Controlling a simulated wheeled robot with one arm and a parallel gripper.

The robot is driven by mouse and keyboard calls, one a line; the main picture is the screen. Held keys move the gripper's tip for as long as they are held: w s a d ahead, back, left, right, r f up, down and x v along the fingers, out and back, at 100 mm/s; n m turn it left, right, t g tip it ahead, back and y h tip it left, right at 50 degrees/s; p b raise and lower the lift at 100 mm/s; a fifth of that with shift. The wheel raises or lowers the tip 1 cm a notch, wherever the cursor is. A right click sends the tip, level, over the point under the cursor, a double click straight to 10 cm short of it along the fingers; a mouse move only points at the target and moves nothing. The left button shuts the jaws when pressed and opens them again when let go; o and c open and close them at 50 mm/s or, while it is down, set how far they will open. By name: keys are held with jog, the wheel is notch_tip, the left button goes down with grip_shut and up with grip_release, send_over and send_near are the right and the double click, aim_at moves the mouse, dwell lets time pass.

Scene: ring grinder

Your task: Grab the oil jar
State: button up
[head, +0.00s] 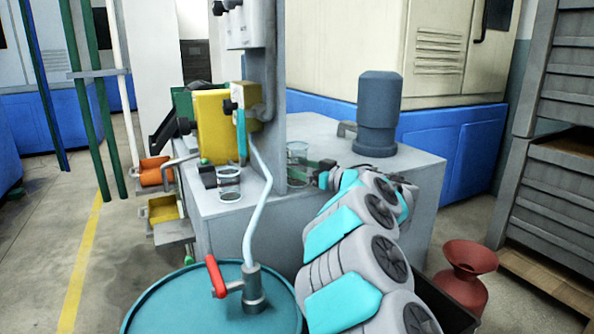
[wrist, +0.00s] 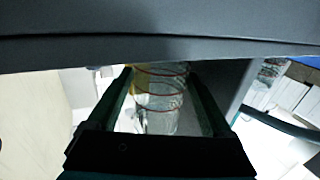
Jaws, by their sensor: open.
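A clear glass jar with thin red rings (wrist: 160,98) stands between the two dark fingers of my gripper (wrist: 160,80) in the wrist view. The fingers are open, one on each side of it; I cannot tell whether they touch it. In the head view a clear jar (head: 298,150) stands on the grey cabinet beside the post, with my gripper (head: 302,171) right at it. Its lower part is partly hidden by the gripper. A second clear jar (head: 229,184) with dark rims stands at the cabinet's left front.
The grey cabinet (head: 235,220) carries a post (head: 265,80), a yellow box (head: 212,125) and a dark motor (head: 378,115). A teal drum (head: 180,300) with a red-handled pump stands in front. A red funnel-shaped vessel (head: 467,275) stands at right.

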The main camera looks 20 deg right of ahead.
jog(key=shift+w+a, duration=0.1)
jog(key=shift+w, duration=0.15)
jog(key=c, duration=1.1)
jog(key=shift+r, duration=0.1)
jog(key=shift+c, duration=0.2)
